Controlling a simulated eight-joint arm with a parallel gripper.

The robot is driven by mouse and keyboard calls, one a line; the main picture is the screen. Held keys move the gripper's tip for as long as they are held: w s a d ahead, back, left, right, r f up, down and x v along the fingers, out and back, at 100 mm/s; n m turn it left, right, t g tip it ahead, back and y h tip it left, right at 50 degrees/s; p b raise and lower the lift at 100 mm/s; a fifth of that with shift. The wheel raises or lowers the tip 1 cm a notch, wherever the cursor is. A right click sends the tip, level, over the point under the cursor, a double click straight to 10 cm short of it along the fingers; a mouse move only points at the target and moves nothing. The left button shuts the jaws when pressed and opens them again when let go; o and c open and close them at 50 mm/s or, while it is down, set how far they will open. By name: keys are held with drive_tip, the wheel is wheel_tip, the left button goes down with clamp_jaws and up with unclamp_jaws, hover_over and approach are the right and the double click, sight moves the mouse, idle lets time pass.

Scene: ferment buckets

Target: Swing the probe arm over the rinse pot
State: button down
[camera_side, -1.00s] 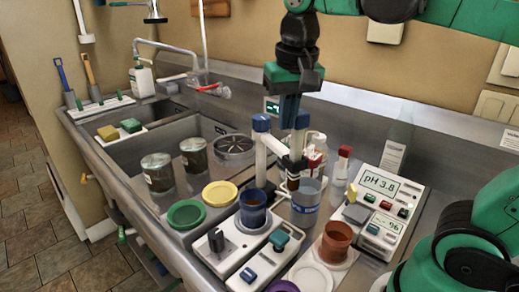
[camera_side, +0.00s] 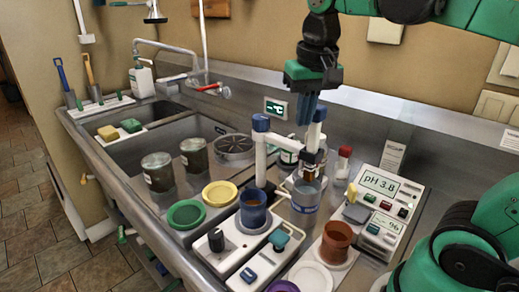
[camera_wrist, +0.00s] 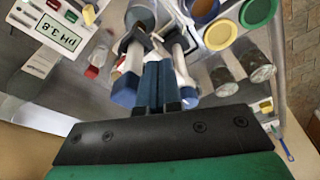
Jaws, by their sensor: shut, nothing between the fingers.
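The probe arm (camera_side: 283,142) is a white bar reaching right from a white post (camera_side: 261,155) with a blue cap. At its free end hangs a dark probe holder with a copper-brown lower part (camera_side: 309,174). This end appears over a clear pot with a blue label (camera_side: 305,200), likely the rinse pot; the label is unreadable, and I cannot tell whether the tip is inside. My gripper (camera_side: 306,120) is shut and empty, its blue fingers close beside the blue-capped upright on the arm's free end. In the wrist view the shut fingers (camera_wrist: 158,84) lie between two blue caps; contact is unclear.
A dark blue cup (camera_side: 253,215) stands left of the clear pot, and a brown cup (camera_side: 336,240) to its right front. A pH meter (camera_side: 385,200) sits at the right. A red-capped vial (camera_side: 343,160) stands behind. Two jars (camera_side: 158,172) stand by the sink.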

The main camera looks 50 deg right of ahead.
wheel_tip(320, 180, up, 6)
drive_tip(key=a, duration=0.1)
drive_tip(key=shift+w+a, duration=0.2)
idle(0.7)
drive_tip(key=shift+d+r, duration=0.1)
idle(1.0)
